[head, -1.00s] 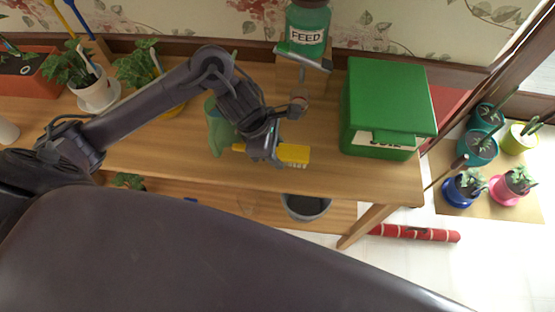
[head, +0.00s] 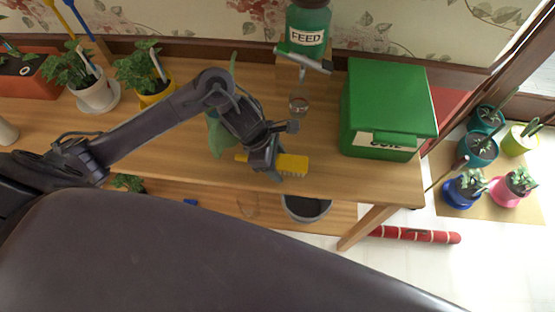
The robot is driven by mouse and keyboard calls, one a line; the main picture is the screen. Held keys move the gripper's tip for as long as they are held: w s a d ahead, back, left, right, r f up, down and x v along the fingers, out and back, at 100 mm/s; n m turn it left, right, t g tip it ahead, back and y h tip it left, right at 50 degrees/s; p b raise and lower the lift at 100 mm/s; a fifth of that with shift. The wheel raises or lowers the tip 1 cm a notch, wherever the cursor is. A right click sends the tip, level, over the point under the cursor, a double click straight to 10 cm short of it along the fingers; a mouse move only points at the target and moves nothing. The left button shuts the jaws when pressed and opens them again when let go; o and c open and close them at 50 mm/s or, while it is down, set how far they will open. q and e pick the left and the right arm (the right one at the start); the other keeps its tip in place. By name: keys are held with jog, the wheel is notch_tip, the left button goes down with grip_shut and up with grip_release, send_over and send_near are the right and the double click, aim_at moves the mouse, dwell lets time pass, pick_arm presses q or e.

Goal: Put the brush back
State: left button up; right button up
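A yellow brush (head: 292,164) lies at the front of the wooden table top, left of the green soil box. My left gripper (head: 275,170) is over the brush, with its fingers around the brush's middle. Part of the brush shows on each side of the fingers. I cannot tell whether the fingers are closed on it or only straddle it. My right gripper is not in view.
The green soil box (head: 388,95) stands right of the gripper. A green feed dispenser (head: 307,30) stands behind it. Potted plants (head: 98,92) line the left. A grey bucket (head: 306,207) sits on the lower shelf. The table (head: 350,180) is bare in front of the soil box.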

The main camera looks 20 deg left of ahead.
pick_arm(q)
jog(key=shift+r, duration=0.2)
jog(key=v, duration=1.2)
dwell(0.4)
